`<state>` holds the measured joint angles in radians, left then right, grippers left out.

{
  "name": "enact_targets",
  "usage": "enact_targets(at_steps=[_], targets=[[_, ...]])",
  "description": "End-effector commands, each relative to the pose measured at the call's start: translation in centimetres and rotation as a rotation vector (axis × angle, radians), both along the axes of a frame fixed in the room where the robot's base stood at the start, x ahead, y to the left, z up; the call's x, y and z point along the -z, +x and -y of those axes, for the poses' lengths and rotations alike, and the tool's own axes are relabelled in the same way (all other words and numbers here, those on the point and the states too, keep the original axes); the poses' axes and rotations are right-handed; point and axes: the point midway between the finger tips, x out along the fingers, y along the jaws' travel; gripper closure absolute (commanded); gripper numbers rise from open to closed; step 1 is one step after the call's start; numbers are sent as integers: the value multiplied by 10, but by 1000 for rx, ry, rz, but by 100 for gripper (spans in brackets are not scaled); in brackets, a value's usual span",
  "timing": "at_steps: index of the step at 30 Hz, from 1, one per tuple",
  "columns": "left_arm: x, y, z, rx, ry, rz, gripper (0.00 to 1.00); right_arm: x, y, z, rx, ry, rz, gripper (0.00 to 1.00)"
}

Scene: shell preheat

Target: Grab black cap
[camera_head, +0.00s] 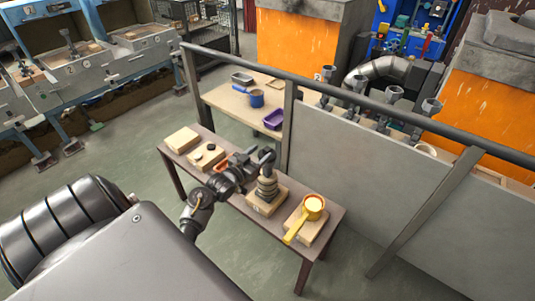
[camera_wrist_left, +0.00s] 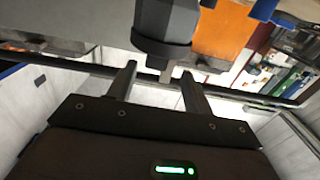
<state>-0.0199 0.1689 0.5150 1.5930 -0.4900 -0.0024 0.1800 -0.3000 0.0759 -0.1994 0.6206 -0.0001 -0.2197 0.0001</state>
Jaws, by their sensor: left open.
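In the left wrist view the two fingers (camera_wrist_left: 160,88) are spread apart. A large dark cylindrical part (camera_wrist_left: 165,28) with a narrow tip shows beyond the fingers; I cannot tell which object it is. My right gripper is not in view.
A yellow pan (camera_head: 312,205) rests on a block at the table's right end. A bare block (camera_head: 182,140) is at the left end. A metal railing (camera_head: 350,91) runs behind the brown table (camera_head: 240,205).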

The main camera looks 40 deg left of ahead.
Motion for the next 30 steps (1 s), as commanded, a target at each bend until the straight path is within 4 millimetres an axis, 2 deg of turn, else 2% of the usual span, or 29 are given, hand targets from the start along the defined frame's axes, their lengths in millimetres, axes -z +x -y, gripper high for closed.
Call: enact_targets(at_steps=[8, 14, 19, 27, 28, 30], targets=[[-1, 11, 0, 0, -1, 0, 49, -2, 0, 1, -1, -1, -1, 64], [-4, 39, 5, 0, -3, 1, 49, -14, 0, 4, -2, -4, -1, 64], [0, 57, 5, -1, -1, -1, 49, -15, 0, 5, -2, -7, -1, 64], [1, 61, 5, 0, 2, -2, 49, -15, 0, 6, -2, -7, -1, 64], [1, 61, 5, 0, 2, -2, 50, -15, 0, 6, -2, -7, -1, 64], [1, 61, 5, 0, 1, -2, 60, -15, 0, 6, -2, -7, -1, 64]])
